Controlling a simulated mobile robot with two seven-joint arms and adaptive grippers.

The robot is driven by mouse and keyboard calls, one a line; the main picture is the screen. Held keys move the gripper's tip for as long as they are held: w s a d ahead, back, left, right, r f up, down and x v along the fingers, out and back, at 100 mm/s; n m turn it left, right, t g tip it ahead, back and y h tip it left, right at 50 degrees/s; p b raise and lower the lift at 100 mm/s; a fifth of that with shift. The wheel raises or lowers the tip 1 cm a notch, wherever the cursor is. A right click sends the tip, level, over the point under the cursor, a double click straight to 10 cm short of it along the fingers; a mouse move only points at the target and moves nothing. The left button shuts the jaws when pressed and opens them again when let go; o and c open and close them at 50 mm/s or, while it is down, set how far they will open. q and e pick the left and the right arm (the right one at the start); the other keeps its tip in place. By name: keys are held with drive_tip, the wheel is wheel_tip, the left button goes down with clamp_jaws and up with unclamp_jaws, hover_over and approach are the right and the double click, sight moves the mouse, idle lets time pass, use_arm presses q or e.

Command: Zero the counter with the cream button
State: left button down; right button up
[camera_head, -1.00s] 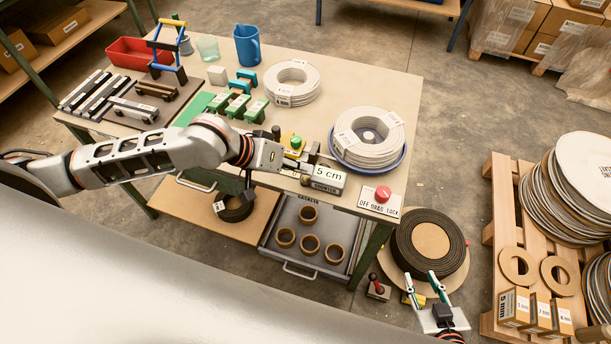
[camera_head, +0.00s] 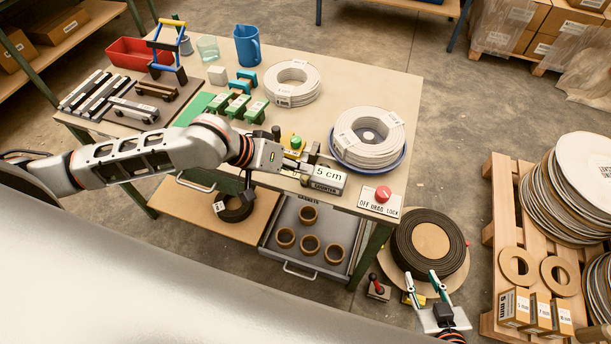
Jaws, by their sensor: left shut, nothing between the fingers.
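The counter (camera_head: 328,174) is a small pale box near the front edge of the table, with a display reading "5 cm" and a label "COUNTER". I cannot make out a cream button on it; the area at its left end is small and partly crowded by my left arm. My right gripper (camera_head: 440,284) is open and empty, low at the right, beyond the table and away from the counter.
A green button (camera_head: 296,142) on a yellow base stands behind the counter. A red button (camera_head: 383,193) marked "OFF DRAG LOCK" is to its right. A white coil (camera_head: 368,138) sits behind. An open drawer (camera_head: 312,240) with brown rings is below.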

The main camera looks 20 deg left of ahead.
use_arm(q)
drive_tip(key=shift+f, duration=0.1)
drive_tip(key=shift+f+p, duration=0.2)
drive_tip(key=shift+p, duration=0.25)
drive_tip(key=shift+f, duration=0.1)
